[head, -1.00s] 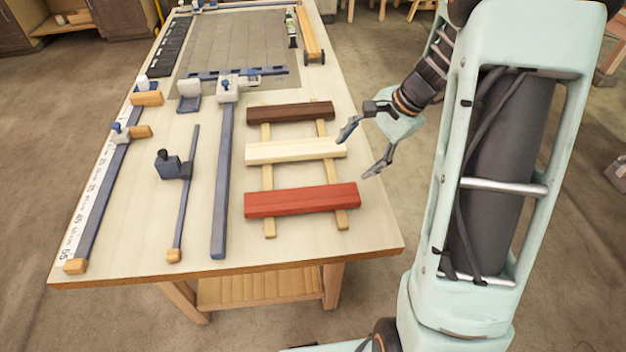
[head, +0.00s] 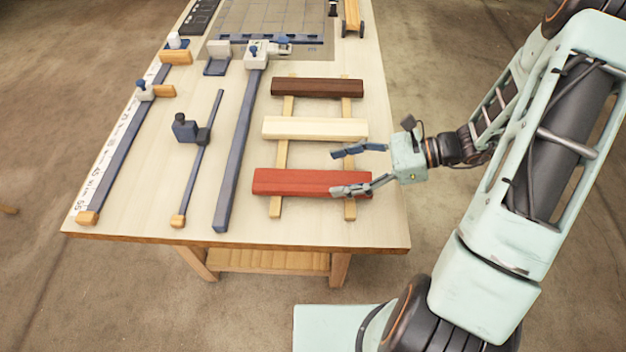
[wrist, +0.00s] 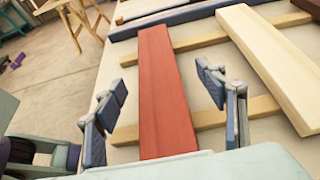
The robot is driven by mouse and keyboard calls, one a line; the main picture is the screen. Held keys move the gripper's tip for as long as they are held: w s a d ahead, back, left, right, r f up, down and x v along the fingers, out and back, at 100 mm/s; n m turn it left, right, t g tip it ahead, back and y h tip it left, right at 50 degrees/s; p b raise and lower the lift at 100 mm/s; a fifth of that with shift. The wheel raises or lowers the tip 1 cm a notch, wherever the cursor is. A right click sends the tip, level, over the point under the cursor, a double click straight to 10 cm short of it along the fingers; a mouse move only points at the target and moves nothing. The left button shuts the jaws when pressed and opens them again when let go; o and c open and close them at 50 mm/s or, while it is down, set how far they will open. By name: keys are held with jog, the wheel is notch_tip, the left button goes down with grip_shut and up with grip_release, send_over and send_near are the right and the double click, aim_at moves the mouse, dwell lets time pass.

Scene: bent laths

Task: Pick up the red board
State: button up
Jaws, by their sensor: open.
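The red board (head: 300,182) lies across two light wooden strips on the workbench, nearest the front edge of the three boards. In the wrist view the red board (wrist: 165,95) runs away from me between the two fingers. My gripper (head: 358,171) is open and empty at the board's right end. One finger overlaps the board's right end in the head view, and the other is over the gap toward the cream board. In the wrist view my gripper (wrist: 165,108) has a finger on each side of the board. I cannot tell the exact height between fingers and board.
A cream board (head: 315,128) and a dark brown board (head: 317,88) lie on the same strips (head: 275,207) farther back. Blue bar clamps (head: 238,150) lie to the left. Bare tabletop (head: 385,225) shows at the front right.

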aim_at(311, 180)
jog(key=x, duration=0.6)
jog(key=shift+s+a+f, duration=0.2)
jog(key=shift+s+f, duration=0.1)
jog(key=shift+s, duration=0.05)
jog(key=shift+c, duration=0.2)
jog(key=c, duration=1.3)
jog(key=shift+c, duration=0.2)
jog(key=shift+r+p, duration=0.2)
jog(key=shift+p, duration=0.15)
